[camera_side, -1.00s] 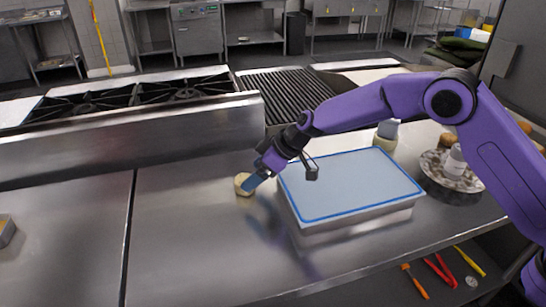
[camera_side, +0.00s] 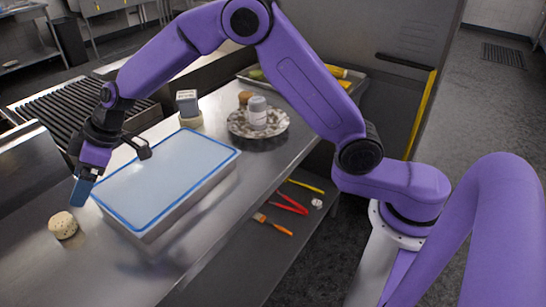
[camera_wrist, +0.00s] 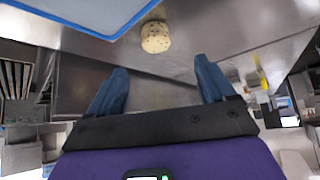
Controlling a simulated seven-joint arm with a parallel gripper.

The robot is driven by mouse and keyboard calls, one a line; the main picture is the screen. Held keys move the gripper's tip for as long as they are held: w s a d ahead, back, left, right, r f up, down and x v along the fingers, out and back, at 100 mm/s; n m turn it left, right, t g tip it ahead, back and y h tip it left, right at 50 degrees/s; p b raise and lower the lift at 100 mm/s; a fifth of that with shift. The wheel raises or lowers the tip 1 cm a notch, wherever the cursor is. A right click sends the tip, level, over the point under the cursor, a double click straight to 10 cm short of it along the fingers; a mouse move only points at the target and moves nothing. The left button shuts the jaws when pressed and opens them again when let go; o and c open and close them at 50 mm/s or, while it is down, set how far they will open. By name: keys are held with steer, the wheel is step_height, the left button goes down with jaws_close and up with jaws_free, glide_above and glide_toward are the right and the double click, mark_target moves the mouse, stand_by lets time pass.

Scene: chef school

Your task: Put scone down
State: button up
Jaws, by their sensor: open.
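The scone (camera_side: 63,225) is a pale, speckled round piece lying on the steel counter, left of the blue-rimmed tray. It also shows in the wrist view (camera_wrist: 155,37), beyond the fingertips and clear of them. My gripper (camera_side: 82,190) is just above and beside the scone in the side view, apart from it. In the wrist view its two blue fingers (camera_wrist: 162,82) are spread wide with nothing between them.
A covered tray with a pale top and blue rim (camera_side: 165,173) stands on the counter close to my gripper. Behind it are a small jar (camera_side: 188,108) and a patterned plate (camera_side: 284,127) holding a white bottle (camera_side: 257,113). The counter's front edge drops to a shelf with tools (camera_side: 290,204).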

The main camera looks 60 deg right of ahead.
steer(key=s+d+r+g+h, duration=0.1)
steer(key=s+d, duration=0.2)
steer(key=s, duration=0.4)
steer(key=s+d+r+n+g, duration=0.1)
steer(key=s+d, duration=0.2)
steer(key=s, duration=0.4)
steer(key=s+d+r+g+h, duration=0.1)
steer(key=s+d, duration=0.3)
steer(key=s, duration=0.3)
steer(key=s+d+f+h, duration=0.1)
steer(key=s+d+h, duration=0.3)
steer(key=s+d, duration=1.5)
steer(key=shift+d+f+g, duration=0.2)
steer(key=shift+d+g, duration=0.2)
steer(key=shift+d, duration=0.1)
